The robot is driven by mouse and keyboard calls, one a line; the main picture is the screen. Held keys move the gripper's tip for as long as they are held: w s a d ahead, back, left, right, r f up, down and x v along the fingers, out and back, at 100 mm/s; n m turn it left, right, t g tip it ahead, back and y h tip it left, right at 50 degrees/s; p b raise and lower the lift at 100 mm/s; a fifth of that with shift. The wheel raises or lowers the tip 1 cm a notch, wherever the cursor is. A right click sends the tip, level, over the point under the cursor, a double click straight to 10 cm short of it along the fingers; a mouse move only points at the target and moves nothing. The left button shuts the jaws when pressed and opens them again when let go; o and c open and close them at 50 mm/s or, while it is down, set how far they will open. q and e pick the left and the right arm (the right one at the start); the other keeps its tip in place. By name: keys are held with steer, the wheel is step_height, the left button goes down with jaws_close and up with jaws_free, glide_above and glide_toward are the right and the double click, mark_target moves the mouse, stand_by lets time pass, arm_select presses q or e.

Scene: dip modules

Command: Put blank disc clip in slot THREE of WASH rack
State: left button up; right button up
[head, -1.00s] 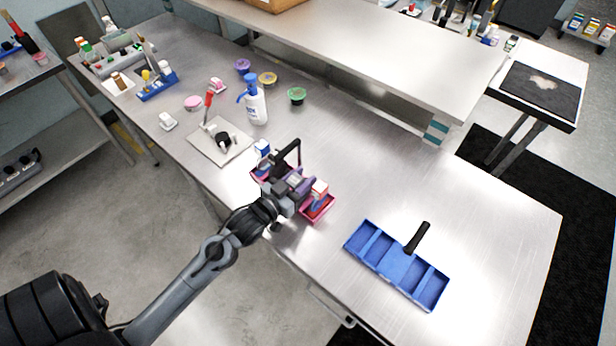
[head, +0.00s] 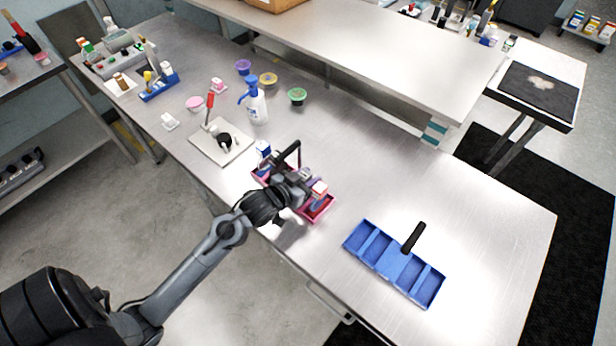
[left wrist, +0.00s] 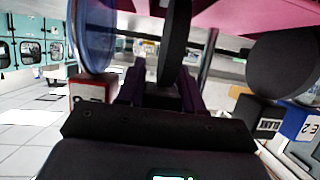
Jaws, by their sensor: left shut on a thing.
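My left gripper (head: 293,188) is over the pink rack (head: 318,214) and hides its middle. In the left wrist view its jaws (left wrist: 162,92) are shut on a dark disc piece (left wrist: 175,40), seen edge-on; I cannot read a label on it. A dark block marked BLANK (left wrist: 268,125) with a black disc (left wrist: 281,65) is at the right, beside a blue-and-white block (left wrist: 300,124). A red-and-white block (left wrist: 90,91) and a clear blue disc (left wrist: 92,35) are at the left. I see no rack marked WASH. My right gripper is not in view.
A blue rack (head: 398,265) with several compartments and a black handle (head: 413,237) stands to the right. A white plate (head: 222,146) with a red-handled item and a pump bottle (head: 254,102) stand behind the pink rack. The right end of the table is clear.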

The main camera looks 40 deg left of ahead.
arm_select(q)
steer(key=shift+f, duration=0.15)
steer(key=o, duration=0.8)
